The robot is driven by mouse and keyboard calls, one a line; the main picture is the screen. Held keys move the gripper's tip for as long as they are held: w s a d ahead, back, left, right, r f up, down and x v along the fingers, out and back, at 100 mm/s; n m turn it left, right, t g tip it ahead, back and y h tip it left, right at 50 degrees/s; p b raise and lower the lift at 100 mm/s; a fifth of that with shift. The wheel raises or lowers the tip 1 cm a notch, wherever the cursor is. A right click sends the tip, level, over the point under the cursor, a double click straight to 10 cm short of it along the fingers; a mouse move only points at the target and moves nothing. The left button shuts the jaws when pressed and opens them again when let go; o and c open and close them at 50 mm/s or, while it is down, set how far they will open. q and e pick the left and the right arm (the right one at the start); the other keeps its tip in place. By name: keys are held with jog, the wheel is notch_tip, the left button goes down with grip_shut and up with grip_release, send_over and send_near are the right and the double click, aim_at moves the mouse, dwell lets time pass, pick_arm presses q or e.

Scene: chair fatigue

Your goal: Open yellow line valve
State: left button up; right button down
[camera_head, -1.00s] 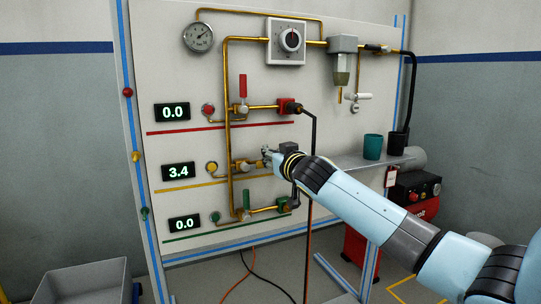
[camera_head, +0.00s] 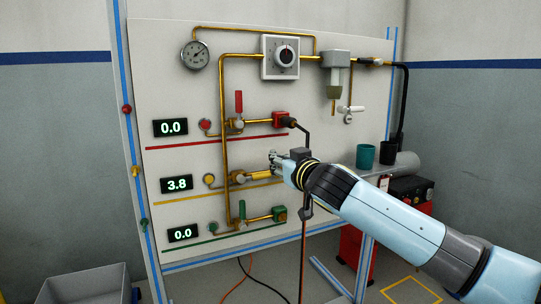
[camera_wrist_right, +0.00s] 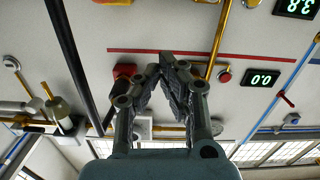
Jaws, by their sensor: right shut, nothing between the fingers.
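The yellow line valve (camera_head: 239,177) sits on the middle pipe row of the panel. Its yellow handle (camera_head: 262,175) lies sideways along the pipe. The display beside that row (camera_head: 176,184) reads 3.8. My right gripper (camera_head: 274,158) is by the right end of the handle, shut and empty; I cannot tell whether it touches it. My wrist hides the right part of that row. In the right wrist view the fingers (camera_wrist_right: 172,68) are together, with the red row behind them. My left gripper is not in view.
The red valve handle (camera_head: 239,101) above and the green valve handle (camera_head: 242,210) below stand upright; their displays read 0.0. A dark hose connector (camera_head: 300,155) is close to my wrist.

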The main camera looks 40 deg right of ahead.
jog(key=shift+v, duration=1.7)
jog(key=s+a+f+m+g, duration=0.1)
jog(key=s+f+g, duration=0.2)
jog(key=s+f, duration=0.75)
jog(key=s+f+g+y, duration=0.1)
jog(key=s+f+g, duration=0.2)
jog(key=f, duration=1.4)
jog(key=s+a+f+m+g, duration=0.1)
jog(key=s+f+g, duration=0.2)
jog(key=s+f, duration=0.75)
jog(key=s+a+f+n+g, duration=0.1)
jog(key=s+a+f+g, duration=0.1)
jog(key=s+f, duration=0.5)
jog(key=s+a+f+n+g+y, duration=0.1)
jog(key=s+a+f+g, duration=0.2)
jog(key=s+f, duration=0.4)
jog(key=s+a+f+n+g+y, duration=0.1)
jog(key=s+a+f, duration=0.4)
jog(key=s, duration=1.3)
notch_tip(320, 180, down, 2)
jog(key=shift+f+n+g, duration=0.1)
jog(key=shift+n+g, duration=0.5)
jog(key=shift+g, duration=0.1)
